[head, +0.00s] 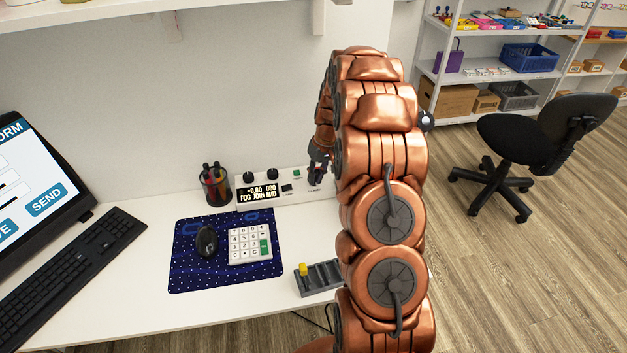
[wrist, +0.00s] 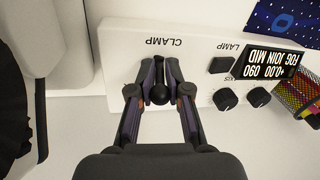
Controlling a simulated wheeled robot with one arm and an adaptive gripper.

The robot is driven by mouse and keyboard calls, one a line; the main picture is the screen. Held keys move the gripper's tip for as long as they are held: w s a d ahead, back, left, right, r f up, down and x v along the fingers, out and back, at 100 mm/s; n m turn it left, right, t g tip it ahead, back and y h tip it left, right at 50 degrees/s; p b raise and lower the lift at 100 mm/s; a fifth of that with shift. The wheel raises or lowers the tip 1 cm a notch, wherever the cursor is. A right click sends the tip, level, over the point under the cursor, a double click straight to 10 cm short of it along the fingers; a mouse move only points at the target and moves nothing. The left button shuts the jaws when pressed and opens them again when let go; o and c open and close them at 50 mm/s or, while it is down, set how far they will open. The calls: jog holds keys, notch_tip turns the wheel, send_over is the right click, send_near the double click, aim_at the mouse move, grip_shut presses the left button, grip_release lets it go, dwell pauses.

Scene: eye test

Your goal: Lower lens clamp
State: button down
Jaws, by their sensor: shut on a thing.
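The lens clamp is a lever with a round black knob (wrist: 158,95), beside the printed word CLAMP on a white control box (wrist: 118,50). In the wrist view my gripper (wrist: 158,82) is closed around this lever, with a finger on each side of the knob. The knob faces the camera, so how far the lever is raised or lowered cannot be told. In the head view my gripper (head: 318,168) is at the right part of the control box (head: 222,207); the lever there is hidden by the gripper and arm.
The box has a lit display (head: 258,193), two black dials (head: 248,178), a dark LAMP button (wrist: 220,65) and a green button (head: 297,174). A pen cup (head: 215,185) stands left of it. A mouse (head: 207,241) and keypad (head: 250,244) lie on a blue mat (head: 190,277) in front.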

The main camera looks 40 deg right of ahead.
jog(key=shift+d+y+b, duration=0.15)
jog(key=shift+y+b, duration=0.2)
jog(key=shift+y, duration=0.05)
jog(key=c, duration=1.3)
grip_release()
jog(key=shift+o, duration=0.2)
jog(key=v, duration=1.2)
jog(key=shift+s, duration=0.3)
